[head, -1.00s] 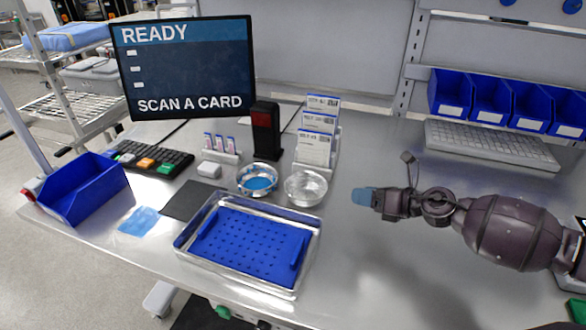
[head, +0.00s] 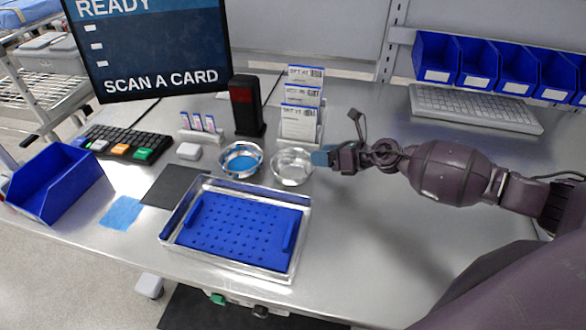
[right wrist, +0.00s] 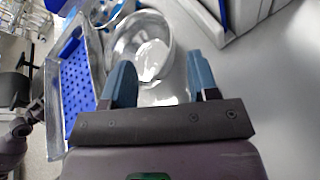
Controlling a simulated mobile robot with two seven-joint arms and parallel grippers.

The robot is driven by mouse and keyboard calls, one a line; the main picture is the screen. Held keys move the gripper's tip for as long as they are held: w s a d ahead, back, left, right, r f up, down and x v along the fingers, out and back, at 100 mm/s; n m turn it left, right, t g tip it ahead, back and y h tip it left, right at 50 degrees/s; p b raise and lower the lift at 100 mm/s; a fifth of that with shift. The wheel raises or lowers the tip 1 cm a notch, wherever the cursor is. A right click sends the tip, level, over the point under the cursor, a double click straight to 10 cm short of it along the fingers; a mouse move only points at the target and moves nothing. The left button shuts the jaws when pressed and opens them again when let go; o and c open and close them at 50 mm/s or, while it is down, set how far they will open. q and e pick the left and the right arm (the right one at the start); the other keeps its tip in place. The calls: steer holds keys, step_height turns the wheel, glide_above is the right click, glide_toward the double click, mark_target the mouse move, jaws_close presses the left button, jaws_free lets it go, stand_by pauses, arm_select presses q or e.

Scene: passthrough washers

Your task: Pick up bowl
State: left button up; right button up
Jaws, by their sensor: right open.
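A shiny, empty-looking metal bowl (head: 291,167) stands on the bench behind the blue tray. A second metal bowl (head: 241,160) with blue contents stands just to its left. My right gripper (head: 321,157) is at the right side of the empty bowl, close to its rim. In the right wrist view the blue-tipped fingers of my right gripper (right wrist: 160,76) are apart with nothing held, and the empty bowl (right wrist: 146,62) lies just ahead of them. Whether a fingertip touches the rim I cannot tell.
A metal tray with a blue perforated insert (head: 240,232) lies in front of the bowls. A card rack (head: 301,122) and a black reader (head: 246,108) stand behind them. A blue bin (head: 58,182) is at the left.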

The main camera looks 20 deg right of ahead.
mark_target(295, 154)
steer(key=shift+x, duration=2.3)
steer(key=shift+d+f, duration=0.1)
steer(key=shift+d, duration=0.05)
jaws_close()
